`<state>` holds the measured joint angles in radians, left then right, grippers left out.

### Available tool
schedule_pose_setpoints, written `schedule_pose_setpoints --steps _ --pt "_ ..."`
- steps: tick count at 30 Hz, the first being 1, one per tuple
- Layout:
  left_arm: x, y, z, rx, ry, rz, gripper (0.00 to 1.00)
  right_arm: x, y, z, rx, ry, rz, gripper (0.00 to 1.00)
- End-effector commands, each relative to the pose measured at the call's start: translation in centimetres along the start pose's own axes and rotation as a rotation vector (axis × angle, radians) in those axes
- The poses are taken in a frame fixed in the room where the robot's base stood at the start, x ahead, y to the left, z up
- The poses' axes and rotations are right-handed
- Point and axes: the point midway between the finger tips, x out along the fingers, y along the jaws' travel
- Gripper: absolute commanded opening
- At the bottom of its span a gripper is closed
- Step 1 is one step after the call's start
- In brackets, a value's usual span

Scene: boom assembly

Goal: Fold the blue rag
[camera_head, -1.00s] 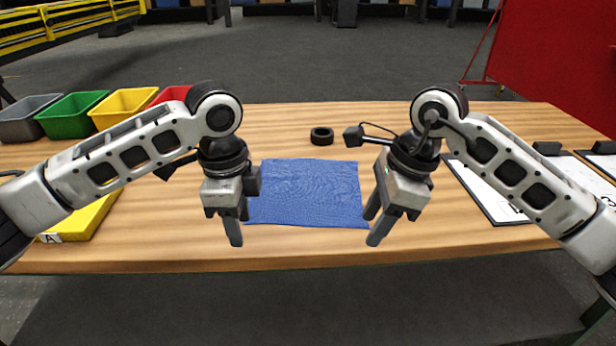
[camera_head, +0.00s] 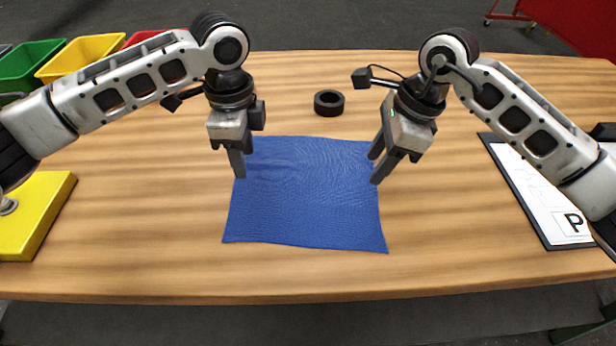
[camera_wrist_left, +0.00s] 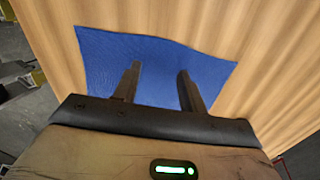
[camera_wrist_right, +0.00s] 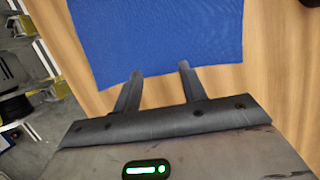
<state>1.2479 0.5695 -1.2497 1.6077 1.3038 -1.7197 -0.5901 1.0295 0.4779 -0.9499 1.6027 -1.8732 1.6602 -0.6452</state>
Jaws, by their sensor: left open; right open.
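The blue rag (camera_head: 305,205) lies flat and spread out on the wooden table, roughly square, with slight ripples. My left gripper (camera_head: 240,165) is open and empty above the rag's far left part. My right gripper (camera_head: 378,168) is open and empty above its right edge near the far corner. In the left wrist view the rag (camera_wrist_left: 150,60) lies beyond and beneath the open left fingers (camera_wrist_left: 157,75). In the right wrist view the rag (camera_wrist_right: 155,35) lies ahead of the open right fingers (camera_wrist_right: 160,72). The rag's far corners are partly hidden by the grippers.
A black ring (camera_head: 328,102) stands on the table behind the rag. A clipboard (camera_head: 545,200) lies at the right. The table in front of the rag is clear.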

Motion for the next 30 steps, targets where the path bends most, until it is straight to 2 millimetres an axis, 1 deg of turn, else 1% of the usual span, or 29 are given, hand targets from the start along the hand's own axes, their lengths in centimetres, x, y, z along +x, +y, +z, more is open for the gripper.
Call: schedule_pose_setpoints --steps 1,3,6,9,13,20,23,24,30 --pt "0.9 0.0 0.0 -0.001 -0.001 0.002 0.42 0.9 0.1 -0.3 0.002 0.001 0.003 0.42" --pt "1.9 0.0 0.0 0.000 -0.001 0.001 0.42 1.9 0.1 -0.6 0.001 0.001 0.003 0.42" --pt "3.1 0.0 0.0 0.000 0.000 0.001 0.42 3.0 0.0 -0.9 0.001 0.001 0.002 0.42" --pt "3.8 0.0 0.0 0.000 -0.001 0.000 0.42 3.7 0.0 -1.1 0.001 0.000 0.001 0.42" --pt "4.2 0.0 0.0 0.000 0.001 -0.002 0.42 4.0 0.0 -1.2 -0.001 0.001 -0.001 0.42" --pt "4.2 0.0 0.0 0.000 0.001 -0.002 0.42 4.0 0.0 -1.2 -0.001 0.001 -0.001 0.42" --pt "4.6 0.0 0.0 0.000 0.000 -0.001 0.42 4.4 0.0 -1.4 -0.001 0.001 -0.001 0.42" --pt "4.7 0.0 0.0 0.000 0.001 -0.002 0.40 4.5 0.0 -1.4 -0.001 0.000 -0.001 0.40" --pt "4.5 0.0 0.0 0.000 0.000 -0.001 0.13 4.3 0.0 -1.3 0.000 0.001 0.000 0.13"
